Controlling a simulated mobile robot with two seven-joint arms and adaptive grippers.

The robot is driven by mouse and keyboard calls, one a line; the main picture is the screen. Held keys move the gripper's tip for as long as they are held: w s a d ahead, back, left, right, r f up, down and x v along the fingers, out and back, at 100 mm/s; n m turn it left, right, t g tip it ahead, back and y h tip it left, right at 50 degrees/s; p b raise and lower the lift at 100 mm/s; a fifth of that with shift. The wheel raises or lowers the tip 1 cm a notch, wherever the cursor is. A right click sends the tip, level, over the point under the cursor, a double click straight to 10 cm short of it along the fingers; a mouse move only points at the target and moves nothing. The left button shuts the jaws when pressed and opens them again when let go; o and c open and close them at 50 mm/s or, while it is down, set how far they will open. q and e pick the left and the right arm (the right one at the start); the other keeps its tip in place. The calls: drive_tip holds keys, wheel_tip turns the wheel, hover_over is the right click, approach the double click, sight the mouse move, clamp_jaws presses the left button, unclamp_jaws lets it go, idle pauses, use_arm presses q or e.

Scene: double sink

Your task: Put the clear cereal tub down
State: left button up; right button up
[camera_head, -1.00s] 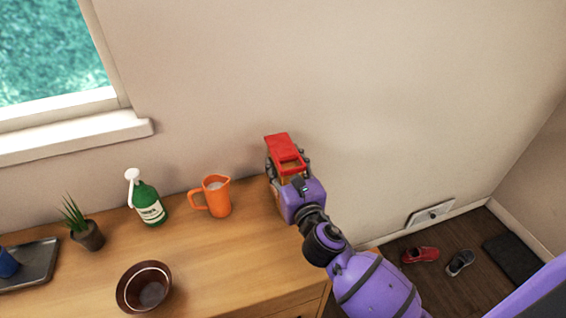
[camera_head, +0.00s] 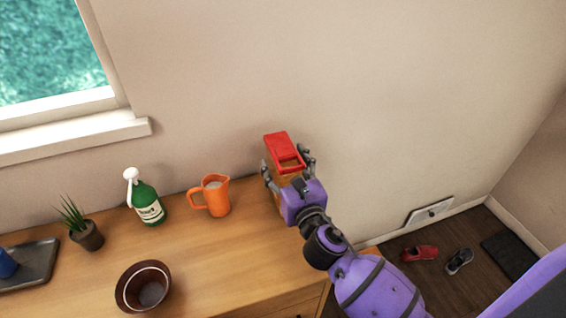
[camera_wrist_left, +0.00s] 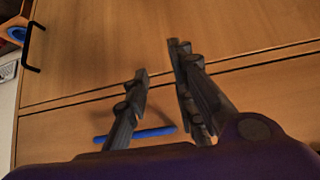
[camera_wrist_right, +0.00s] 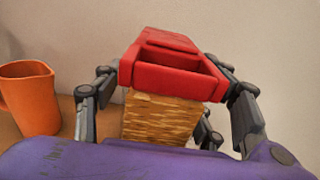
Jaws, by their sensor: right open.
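The clear cereal tub (camera_wrist_right: 160,118) has a red lid (camera_head: 283,147) and brown cereal showing through its sides. It stands upright at the right end of the wooden counter, close to the wall. My right gripper (camera_head: 288,168) is around the tub with its fingers spread open on both sides. In the right wrist view the fingers (camera_wrist_right: 168,105) stand apart from the tub, with a gap at the left. The tub's base is hidden behind my gripper. My left gripper (camera_wrist_left: 158,75) is open and empty in front of wooden cabinet fronts.
An orange pitcher (camera_head: 216,198) stands just left of the tub. Further left are a green spray bottle (camera_head: 149,206), a potted plant (camera_head: 88,236), a dark tray (camera_head: 38,262) and a brown bowl (camera_head: 130,292). The counter (camera_head: 215,250) is clear in front of the pitcher.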

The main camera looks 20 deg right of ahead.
use_arm(q)
drive_tip(key=shift+f+b, duration=0.55)
drive_tip(key=shift+b, duration=0.15)
use_arm(e)
drive_tip(key=s, duration=1.1)
drive_tip(key=shift+d, duration=0.2)
use_arm(q)
drive_tip(key=shift+s+a, duration=0.1)
drive_tip(key=shift+s, duration=0.05)
use_arm(e)
drive_tip(key=shift+f, duration=0.1)
